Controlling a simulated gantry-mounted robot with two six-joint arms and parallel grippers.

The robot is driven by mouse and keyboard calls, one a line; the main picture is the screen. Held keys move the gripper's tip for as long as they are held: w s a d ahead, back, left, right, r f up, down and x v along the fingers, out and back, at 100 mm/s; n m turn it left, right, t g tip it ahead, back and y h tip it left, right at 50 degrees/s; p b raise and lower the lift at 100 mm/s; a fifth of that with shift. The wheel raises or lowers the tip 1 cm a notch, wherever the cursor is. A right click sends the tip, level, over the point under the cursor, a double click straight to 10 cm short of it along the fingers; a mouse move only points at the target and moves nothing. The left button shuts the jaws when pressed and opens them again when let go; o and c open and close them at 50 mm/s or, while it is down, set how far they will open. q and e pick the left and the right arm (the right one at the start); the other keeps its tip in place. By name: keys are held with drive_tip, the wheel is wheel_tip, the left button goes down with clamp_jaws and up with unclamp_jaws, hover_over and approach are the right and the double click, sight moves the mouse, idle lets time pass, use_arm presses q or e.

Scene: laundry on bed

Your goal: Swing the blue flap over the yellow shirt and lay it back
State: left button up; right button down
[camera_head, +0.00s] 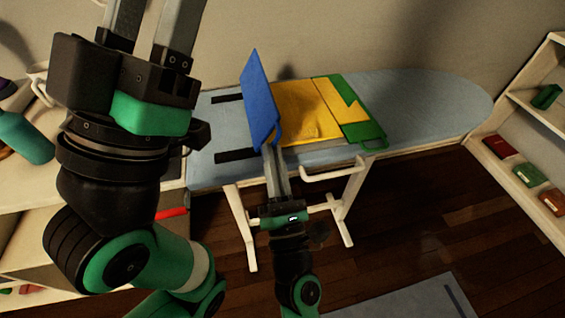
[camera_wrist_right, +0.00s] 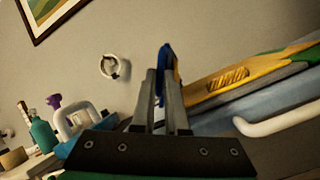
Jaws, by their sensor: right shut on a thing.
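The blue flap (camera_head: 259,98) stands raised and near upright at the left side of the folding board, tilted a little left. The yellow shirt (camera_head: 304,114) lies flat on the board to its right, with part of it over the green flap (camera_head: 345,104). My right gripper (camera_head: 270,150) is shut on the lower front edge of the blue flap. In the right wrist view the blue flap (camera_wrist_right: 165,62) shows edge-on between the fingers. The fingers of my left gripper (camera_head: 182,20) run out of the top of the head view, so their tips are hidden.
The board lies on a grey-blue ironing board (camera_head: 440,95) with a white rail (camera_head: 330,172) at its front. Black strips (camera_head: 235,155) lie left of the flap. A shelf (camera_head: 510,150) stands right; a cabinet with bottles (camera_head: 30,140) stands left. The ironing board's right end is clear.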

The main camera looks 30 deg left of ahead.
drive_tip(key=shift+d+m, duration=0.1)
drive_tip(key=shift+m, duration=0.2)
drive_tip(key=c, duration=0.9)
unclamp_jaws()
drive_tip(key=shift+w, duration=0.1)
drive_tip(key=v, duration=1.1)
drive_tip(key=shift+s+d+f, duration=0.1)
drive_tip(key=shift+s+d, duration=0.05)
drive_tip(key=shift+s, duration=0.15)
